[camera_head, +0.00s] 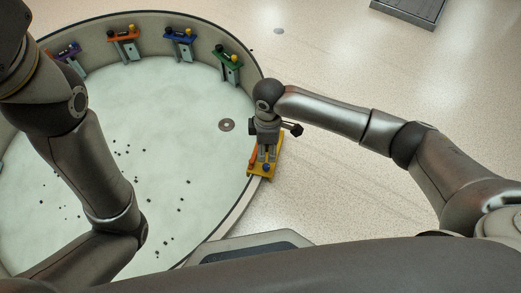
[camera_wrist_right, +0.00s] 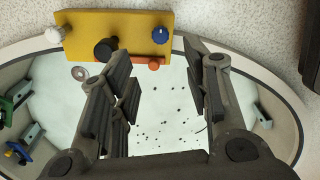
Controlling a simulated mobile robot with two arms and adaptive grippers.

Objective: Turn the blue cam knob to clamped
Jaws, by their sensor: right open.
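A yellow plate (camera_head: 279,146) sits on the basin rim, below my right gripper (camera_head: 266,157). In the right wrist view the plate (camera_wrist_right: 125,20) spans the top left, with the blue knob (camera_wrist_right: 160,35) near its right end. A white knob (camera_wrist_right: 54,34) is at its left end. A black knob (camera_wrist_right: 105,48) and an orange bar (camera_wrist_right: 140,60) are along its near edge. My right gripper (camera_wrist_right: 156,58) is open, its fingers apart with nothing between them. The blue knob is just beyond the fingertips, apart from them. My left gripper is out of view.
A round basin (camera_head: 90,130) with a pale floor holds scattered dark bits and a grey ring (camera_head: 227,125). Purple, orange (camera_head: 124,34), blue (camera_head: 181,38) and green (camera_head: 228,62) fixtures stand along its far wall. The speckled floor (camera_head: 370,75) at right is mostly clear.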

